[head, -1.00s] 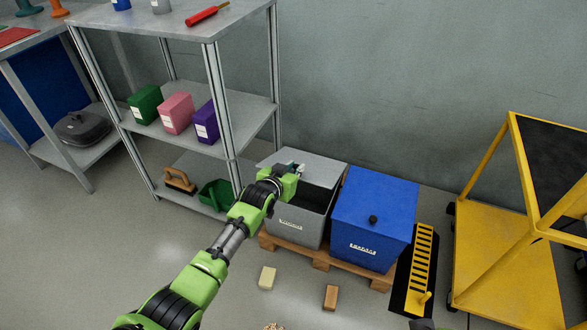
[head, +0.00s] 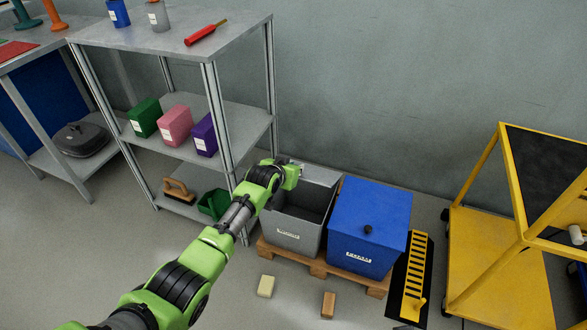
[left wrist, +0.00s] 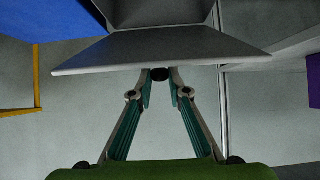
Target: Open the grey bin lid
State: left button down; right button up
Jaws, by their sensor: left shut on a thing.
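The grey bin (head: 291,238) stands on a wooden pallet, its dark inside showing from above. Its grey lid (head: 318,174) is tilted up along the back of the bin, and part of it is hidden by my gripper. My left gripper (head: 294,168) is at the raised lid. In the left wrist view the fingers (left wrist: 160,78) are shut on a small dark knob (left wrist: 159,74) at the edge of the lid (left wrist: 160,50). My right gripper is not in view.
A blue bin (head: 367,222) with its lid down stands close on the right, on the same pallet (head: 318,268). A metal shelf (head: 232,115) is at left, a yellow cart (head: 490,260) at right. Two small blocks (head: 266,286) (head: 328,304) lie on the floor in front.

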pick_arm(q)
jog(key=shift+w+r, duration=0.1)
jog(key=shift+r, duration=0.05)
dwell(0.4)
jog(key=c, duration=1.9)
grip_release()
jog(key=v, duration=1.2)
